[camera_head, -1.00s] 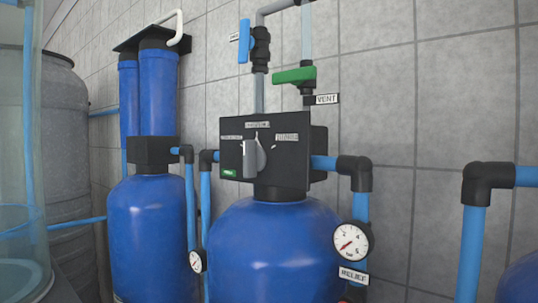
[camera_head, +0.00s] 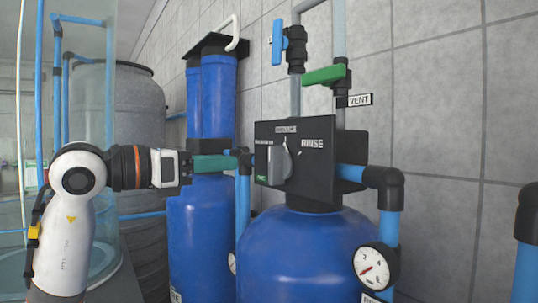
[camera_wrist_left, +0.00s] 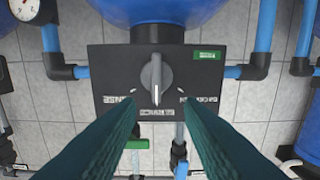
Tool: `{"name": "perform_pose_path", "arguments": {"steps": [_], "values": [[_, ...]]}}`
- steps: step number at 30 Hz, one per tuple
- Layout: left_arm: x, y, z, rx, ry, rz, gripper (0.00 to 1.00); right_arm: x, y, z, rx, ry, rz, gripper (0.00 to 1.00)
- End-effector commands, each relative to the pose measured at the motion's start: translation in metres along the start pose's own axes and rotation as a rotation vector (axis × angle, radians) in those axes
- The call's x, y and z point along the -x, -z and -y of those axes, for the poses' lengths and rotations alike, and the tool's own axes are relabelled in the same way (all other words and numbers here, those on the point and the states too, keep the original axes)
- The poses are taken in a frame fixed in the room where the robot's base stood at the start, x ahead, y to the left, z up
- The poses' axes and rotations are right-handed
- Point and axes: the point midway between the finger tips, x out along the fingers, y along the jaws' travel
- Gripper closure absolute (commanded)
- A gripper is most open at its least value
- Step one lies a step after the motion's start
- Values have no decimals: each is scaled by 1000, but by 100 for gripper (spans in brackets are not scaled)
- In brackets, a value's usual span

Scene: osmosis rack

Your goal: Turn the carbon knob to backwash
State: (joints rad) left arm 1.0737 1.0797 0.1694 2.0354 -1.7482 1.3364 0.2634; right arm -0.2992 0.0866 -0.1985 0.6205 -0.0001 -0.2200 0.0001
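The carbon knob (camera_head: 279,162) is a grey turn handle on a black valve box (camera_head: 325,158) above a blue tank (camera_head: 305,250). Its white mark points to the middle top label; the right label reads RINSE and the left label is too small to read surely. My left gripper (camera_head: 238,160) comes in from the left, its teal fingers just left of the box. The left wrist view is upside down. There the knob (camera_wrist_left: 156,78) sits between the open fingers (camera_wrist_left: 159,103), and no contact with it shows. My right gripper is in neither view.
Blue pipes with black elbows (camera_head: 384,180) and a gauge (camera_head: 375,266) are right of the valve. A green-handled vent valve (camera_head: 324,75) and a blue-handled valve (camera_head: 278,45) stand above. A second blue tank (camera_head: 200,230) stands behind my left gripper.

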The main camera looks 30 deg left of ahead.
Motion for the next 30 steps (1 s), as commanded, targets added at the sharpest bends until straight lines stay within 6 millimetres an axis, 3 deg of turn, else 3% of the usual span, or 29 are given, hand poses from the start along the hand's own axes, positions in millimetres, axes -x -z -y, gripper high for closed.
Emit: {"name": "perform_pose_path", "arguments": {"steps": [1,5,13,26,30], "values": [[-12,5,-1,3,-6,3,65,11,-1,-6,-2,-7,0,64],[-40,5,-1,4,-7,3,65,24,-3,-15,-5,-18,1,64],[-81,3,-1,4,-6,1,65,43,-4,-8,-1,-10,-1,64],[-92,0,-1,2,-4,1,65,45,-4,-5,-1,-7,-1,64],[-92,0,-1,2,-4,1,87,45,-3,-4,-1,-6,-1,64]]}}
